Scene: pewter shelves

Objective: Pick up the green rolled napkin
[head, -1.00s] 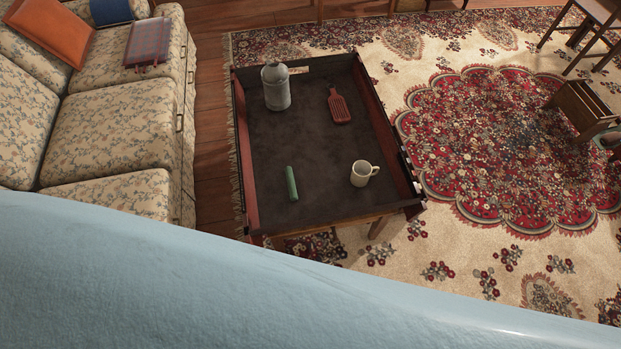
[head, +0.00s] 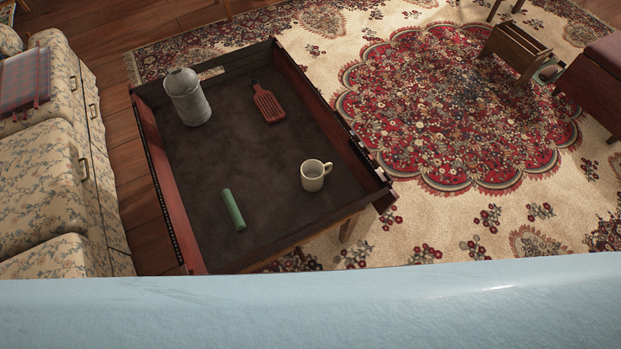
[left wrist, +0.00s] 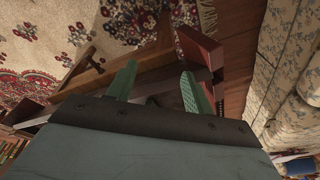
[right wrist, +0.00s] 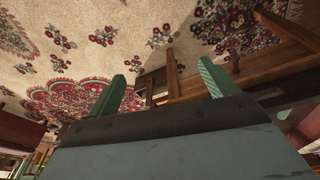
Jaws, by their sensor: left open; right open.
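The green rolled napkin (head: 233,209) lies in the near-left part of a dark, shallow tray-like table (head: 200,160) with reddish-brown side walls, in the head view. Neither gripper shows in the head view. In the left wrist view my left gripper (left wrist: 157,84) is open and empty, with its two green fingers apart. In the right wrist view my right gripper (right wrist: 160,84) is open and empty, with its fingers apart. The napkin is not seen in either wrist view, and both grippers are apart from it.
A floral sofa (head: 45,170) is at the left. A wooden rack (head: 515,50) stands on the patterned rug (head: 440,120). The table floor around the napkin is clear.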

